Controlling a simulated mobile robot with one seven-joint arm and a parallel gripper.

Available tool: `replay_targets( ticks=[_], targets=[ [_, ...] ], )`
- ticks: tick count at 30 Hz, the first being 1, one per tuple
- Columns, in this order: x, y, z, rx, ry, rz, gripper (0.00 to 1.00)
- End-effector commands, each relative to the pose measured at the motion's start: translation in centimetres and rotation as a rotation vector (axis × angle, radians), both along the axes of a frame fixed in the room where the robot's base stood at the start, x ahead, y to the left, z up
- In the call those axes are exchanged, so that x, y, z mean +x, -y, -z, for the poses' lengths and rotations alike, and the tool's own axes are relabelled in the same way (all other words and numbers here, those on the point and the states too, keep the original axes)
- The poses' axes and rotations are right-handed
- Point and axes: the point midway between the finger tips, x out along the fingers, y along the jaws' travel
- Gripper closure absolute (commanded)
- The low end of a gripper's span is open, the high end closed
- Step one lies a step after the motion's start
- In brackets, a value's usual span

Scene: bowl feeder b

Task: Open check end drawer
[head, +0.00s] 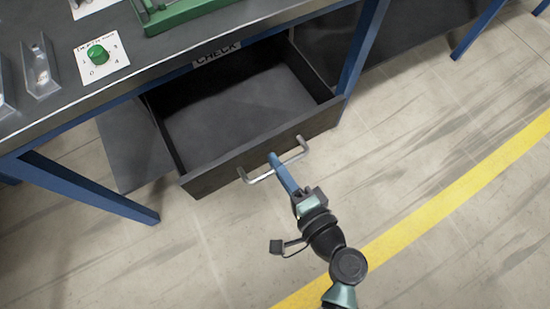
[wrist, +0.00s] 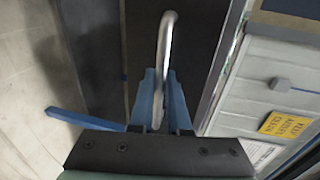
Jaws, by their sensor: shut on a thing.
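The check end drawer (head: 190,184) is dark and stands well out from under the bench, with its inside showing empty in the head view. A label reading CHECK (head: 217,55) is on the bench edge above it. A metal bar handle (head: 297,157) is on the drawer's front, and the handle also shows upright in the wrist view (wrist: 166,45). My gripper (head: 274,160) has blue fingers and is shut on the handle near its middle. In the wrist view the fingers (wrist: 162,100) lie on both sides of the bar.
The bench top (head: 150,62) carries a green fixture (head: 180,12), a green knob on a white plate (head: 97,54) and clear bins (head: 40,72) at the left. Blue bench legs (head: 355,60) flank the drawer. The floor in front is clear, with a yellow line (head: 440,205).

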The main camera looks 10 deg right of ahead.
Motion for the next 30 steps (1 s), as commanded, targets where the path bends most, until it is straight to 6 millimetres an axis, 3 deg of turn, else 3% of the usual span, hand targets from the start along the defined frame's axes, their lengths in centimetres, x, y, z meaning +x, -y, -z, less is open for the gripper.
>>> replay_targets(
  ticks=[4,5,10,22,30],
  targets=[
    [0.0,0.0,0.0,0.000,0.000,0.001,1.00],
    [0.0,0.0,0.0,0.000,0.000,0.001,0.84],
    [0.0,0.0,0.0,0.000,0.000,0.001,0.55],
    [-0.8,0.3,-0.2,0.000,-0.001,0.001,0.55],
    [-5.9,2.0,-1.3,0.001,-0.003,0.005,0.55]
  ],
)
